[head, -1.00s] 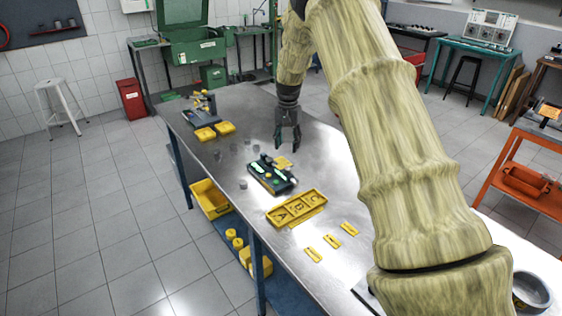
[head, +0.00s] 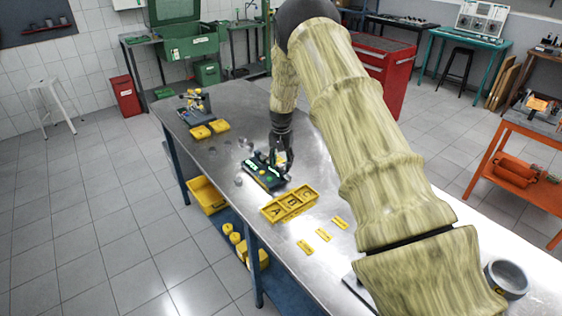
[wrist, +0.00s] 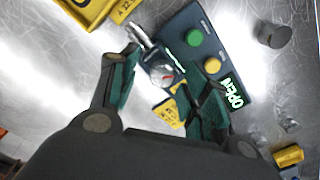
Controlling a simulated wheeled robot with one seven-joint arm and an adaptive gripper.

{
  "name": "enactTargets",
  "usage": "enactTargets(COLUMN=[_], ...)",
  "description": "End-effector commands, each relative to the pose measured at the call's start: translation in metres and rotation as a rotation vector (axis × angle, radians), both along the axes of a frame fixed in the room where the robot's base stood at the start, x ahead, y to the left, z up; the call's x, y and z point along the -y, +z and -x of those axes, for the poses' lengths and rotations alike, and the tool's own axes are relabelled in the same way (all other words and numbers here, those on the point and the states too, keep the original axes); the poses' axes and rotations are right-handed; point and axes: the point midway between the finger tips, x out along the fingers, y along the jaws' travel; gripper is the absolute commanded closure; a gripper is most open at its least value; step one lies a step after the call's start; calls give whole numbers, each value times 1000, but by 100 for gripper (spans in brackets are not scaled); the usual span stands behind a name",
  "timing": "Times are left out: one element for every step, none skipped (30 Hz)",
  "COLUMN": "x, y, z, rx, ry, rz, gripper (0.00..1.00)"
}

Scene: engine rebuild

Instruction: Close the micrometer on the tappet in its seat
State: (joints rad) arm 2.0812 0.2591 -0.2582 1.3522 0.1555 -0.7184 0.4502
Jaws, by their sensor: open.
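The micrometer station (head: 258,174) is a dark blue box on the steel bench. My gripper (head: 283,160) is at the station's right end. In the wrist view its open fingers (wrist: 160,78) stand either side of the round part; contact is unclear.
A loose grey cylinder (wrist: 275,35) stands beside the station. Yellow bins (head: 201,132) sit at the bench's far end.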

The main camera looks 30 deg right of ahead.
Motion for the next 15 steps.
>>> enactTargets(x=[-1, -1, -1, -1, -1, -1, -1, -1, 0, 0, 0, 0, 0, 0, 0], y=[-1, -1, -2, -2, -2, -2, -2, -2, -2, -1, -1, -1, -1, -1, -1], z=[0, 0, 0, 0, 0, 0, 0, 0, 0, 0, 0, 0, 0, 0, 0], rx=[0, 0, 0, 0, 0, 0, 0, 0, 0, 0, 0, 0, 0, 0, -1], ry=[1, 1, 1, 1, 1, 1, 1, 1, 0, 0, 0, 0, 0, 0, 0], rz=[0, 0, 0, 0, 0, 0, 0, 0, 0, 0, 0, 0, 0, 0, 0], gripper=[53, 53, 53, 53, 53, 53, 53, 53, 60, 66, 71, 79, 84, 89, 97])
